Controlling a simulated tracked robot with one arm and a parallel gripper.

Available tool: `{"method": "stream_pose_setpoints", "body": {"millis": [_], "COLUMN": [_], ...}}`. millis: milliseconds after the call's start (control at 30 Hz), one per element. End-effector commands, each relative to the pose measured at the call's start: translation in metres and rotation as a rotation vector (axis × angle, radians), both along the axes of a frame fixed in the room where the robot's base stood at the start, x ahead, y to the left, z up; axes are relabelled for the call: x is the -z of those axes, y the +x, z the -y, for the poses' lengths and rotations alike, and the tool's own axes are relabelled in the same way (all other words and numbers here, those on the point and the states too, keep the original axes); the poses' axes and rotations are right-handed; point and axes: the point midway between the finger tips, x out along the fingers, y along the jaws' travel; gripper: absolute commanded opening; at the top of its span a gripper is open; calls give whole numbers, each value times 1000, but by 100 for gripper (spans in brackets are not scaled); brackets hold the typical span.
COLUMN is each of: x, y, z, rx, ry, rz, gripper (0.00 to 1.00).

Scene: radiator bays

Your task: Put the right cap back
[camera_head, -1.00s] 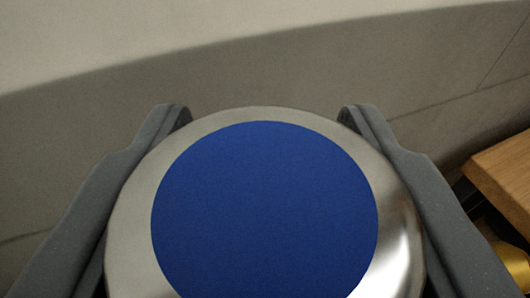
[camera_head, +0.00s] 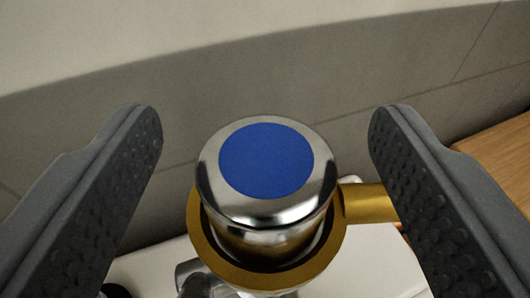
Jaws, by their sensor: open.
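The cap (camera_head: 267,213) is a shiny metal cylinder with a round blue disc on its top. It stands upright in the middle of the view, inside a brass-coloured ring (camera_head: 205,240) that surrounds its lower part. How deep it sits in the ring, and on what, is hidden. My gripper (camera_head: 264,118) is open, with one dark textured finger well to the left of the cap and one well to the right. Neither finger touches the cap.
A brass arm (camera_head: 368,203) runs from the ring to the right, close to my right finger. A wooden surface (camera_head: 500,150) is at the right edge. A white surface (camera_head: 375,262) and metal fittings (camera_head: 192,277) lie below. A grey wall (camera_head: 300,85) stands behind.

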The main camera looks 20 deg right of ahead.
Motion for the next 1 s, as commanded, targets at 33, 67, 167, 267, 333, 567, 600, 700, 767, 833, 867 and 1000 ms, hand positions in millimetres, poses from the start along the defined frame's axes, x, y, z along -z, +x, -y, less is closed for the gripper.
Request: {"method": "stream_pose_setpoints", "body": {"millis": [33,67,167,267,333,567,600,700,767,833,867,1000], "x": [-4,-4,-8,-11,-12,-15,-15,-15,-15,-15,-15,-31], "y": [-9,-15,-31,-47,-55,-70,-71,-73,-73,-73,-73,-67], "z": [-5,-7,-14,-19,-23,-29,-29,-29,-29,-29,-29,-41], "rx": [-3,-3,-5,-3,-3,-2,-2,-1,-1,-1,-1,-48], "ry": [-2,-3,-2,-1,-2,1,1,0,0,0,1,40], "rz": [-1,-2,-2,-1,-4,-3,-3,-3,-3,-3,-3,0], "gripper": [66,66,66,66,66,66,66,66,66,66,66,66]}}
